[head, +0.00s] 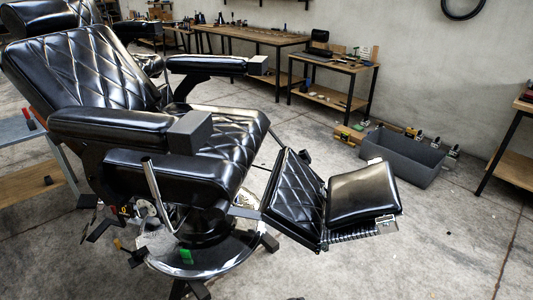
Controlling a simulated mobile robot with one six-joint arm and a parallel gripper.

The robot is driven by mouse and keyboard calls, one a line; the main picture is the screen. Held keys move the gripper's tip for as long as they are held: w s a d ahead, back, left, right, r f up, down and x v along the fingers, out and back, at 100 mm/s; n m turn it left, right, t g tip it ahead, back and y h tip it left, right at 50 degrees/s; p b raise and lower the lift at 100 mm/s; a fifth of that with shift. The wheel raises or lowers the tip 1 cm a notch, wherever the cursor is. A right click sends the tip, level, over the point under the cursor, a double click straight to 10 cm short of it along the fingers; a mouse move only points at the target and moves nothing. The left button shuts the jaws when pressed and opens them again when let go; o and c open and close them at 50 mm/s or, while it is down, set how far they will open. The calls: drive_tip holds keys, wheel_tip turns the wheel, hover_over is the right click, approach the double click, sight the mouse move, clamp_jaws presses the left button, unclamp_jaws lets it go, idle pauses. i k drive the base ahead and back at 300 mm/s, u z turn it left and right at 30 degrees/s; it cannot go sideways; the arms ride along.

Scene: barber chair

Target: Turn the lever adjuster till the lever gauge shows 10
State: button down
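A black barber chair (185,150) with a quilted seat and padded armrests stands at the left. A slim silver lever (155,192) rises at a slant beside the seat's near side, its lower end near the chair's base. Small red and yellow parts (122,210) and a light round part sit low beside the lever. They are too small to read, and I cannot tell which is the lever adjuster or the lever gauge. No number is legible. I do not see my gripper in the head view.
The footrest (362,193) juts out to the right. A green piece (186,257) lies on the chair's round base. A grey bin (402,158) and workbenches (250,37) stand by the back wall. A small table (18,130) is at the left edge. The floor at front right is clear.

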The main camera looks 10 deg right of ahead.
sight(142, 212)
drive_tip(key=u, duration=0.1)
drive_tip(key=i, duration=0.95)
drive_tip(key=z, duration=0.15)
drive_tip(key=k, duration=0.9)
drive_tip(key=u, duration=0.2)
drive_tip(key=i, duration=0.4)
drive_tip(key=z, duration=0.05)
